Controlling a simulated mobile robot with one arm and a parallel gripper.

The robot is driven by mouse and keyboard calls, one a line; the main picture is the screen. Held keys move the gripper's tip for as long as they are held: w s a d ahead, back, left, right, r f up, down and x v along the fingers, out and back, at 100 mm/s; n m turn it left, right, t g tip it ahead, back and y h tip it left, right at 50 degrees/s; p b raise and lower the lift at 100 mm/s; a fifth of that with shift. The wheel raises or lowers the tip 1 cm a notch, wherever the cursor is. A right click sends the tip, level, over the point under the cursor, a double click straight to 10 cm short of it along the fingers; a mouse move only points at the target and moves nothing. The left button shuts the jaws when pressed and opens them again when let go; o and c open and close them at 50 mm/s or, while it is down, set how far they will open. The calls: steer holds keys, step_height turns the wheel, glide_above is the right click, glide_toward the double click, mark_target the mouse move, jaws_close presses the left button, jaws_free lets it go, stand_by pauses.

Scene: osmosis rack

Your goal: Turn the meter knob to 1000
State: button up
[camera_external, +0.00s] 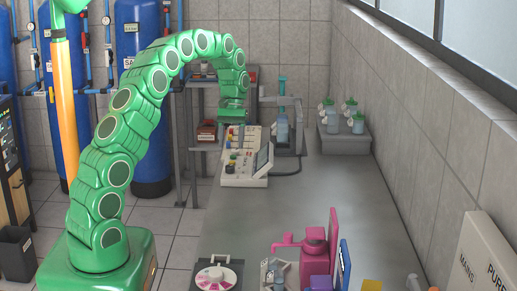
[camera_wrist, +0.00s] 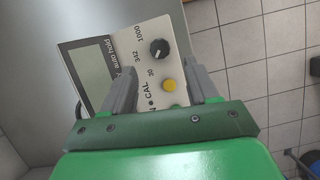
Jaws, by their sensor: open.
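The meter (camera_external: 247,166) is a pale box with a sloped face at the near end of the bench's far half. In the wrist view its grey display (camera_wrist: 88,78) is at the left, beside printed labels including 1000, 30 and CAL. The black round knob (camera_wrist: 160,48) sits near the 1000 label, just beyond my fingertips. A small light mark shows on it, but I cannot tell which label it points to. A yellow button (camera_wrist: 169,86) lies between the fingers. My gripper (camera_wrist: 163,72) is open and empty above the face; it also shows in the external view (camera_external: 234,112).
A stand with a blue-topped bottle (camera_external: 282,126) is right of the meter. Several bottles stand on a grey block (camera_external: 343,138) by the wall. A pink device (camera_external: 315,250) and a round tray (camera_external: 215,277) are at the near end. The bench middle (camera_external: 320,190) is clear.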

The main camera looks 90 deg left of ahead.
mark_target(230, 166)
steer(key=shift+x, duration=3.75)
steer(key=c, duration=1)
steer(key=shift+c, duration=0.2)
